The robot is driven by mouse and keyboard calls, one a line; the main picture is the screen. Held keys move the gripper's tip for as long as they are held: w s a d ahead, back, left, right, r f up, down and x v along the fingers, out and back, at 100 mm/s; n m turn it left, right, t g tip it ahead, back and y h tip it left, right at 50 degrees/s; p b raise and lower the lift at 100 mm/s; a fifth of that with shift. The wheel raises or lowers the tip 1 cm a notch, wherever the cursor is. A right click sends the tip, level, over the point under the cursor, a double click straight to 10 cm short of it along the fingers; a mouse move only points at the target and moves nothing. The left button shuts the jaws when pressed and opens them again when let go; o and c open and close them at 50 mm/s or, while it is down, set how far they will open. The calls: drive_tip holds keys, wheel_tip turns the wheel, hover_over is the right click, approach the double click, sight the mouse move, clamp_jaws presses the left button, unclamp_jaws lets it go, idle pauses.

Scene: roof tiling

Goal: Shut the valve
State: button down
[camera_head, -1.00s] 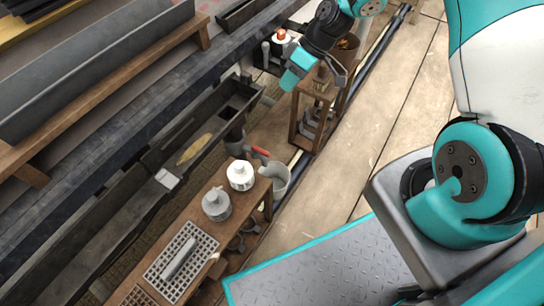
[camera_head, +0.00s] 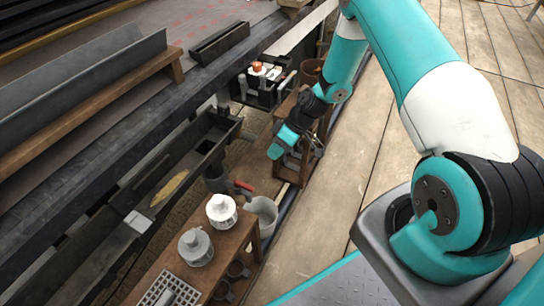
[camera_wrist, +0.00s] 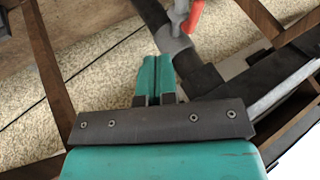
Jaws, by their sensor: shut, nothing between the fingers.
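The valve's red handle (camera_head: 244,186) shows in the head view, beside the dark downpipe (camera_head: 216,178) under the gutter's end. In the wrist view, the red handle (camera_wrist: 193,20) is at the top, tilted, by a grey valve body (camera_wrist: 176,45) on a dark pipe. My gripper (camera_head: 276,152) is up and to the right of the handle in the head view. In the wrist view, my gripper's teal fingers (camera_wrist: 156,68) are together and empty, pointing toward the valve. They look close to the pipe; I cannot tell if they touch it.
A grey bucket (camera_head: 262,213) stands below the valve. A white jar (camera_head: 221,210) and a grey jar (camera_head: 195,246) stand on the wooden bench at its left. Open plank floor (camera_head: 335,200) lies to the right.

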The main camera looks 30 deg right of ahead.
sight(244, 186)
drive_tip(key=s+a+f+b, duration=0.1)
drive_tip(key=a+f+b, duration=0.4)
drive_tip(key=a, duration=0.2)
drive_tip(key=shift+s+a+f, duration=0.35)
drive_tip(key=shift+s+f, duration=0.05)
drive_tip(key=shift+a, duration=0.1)
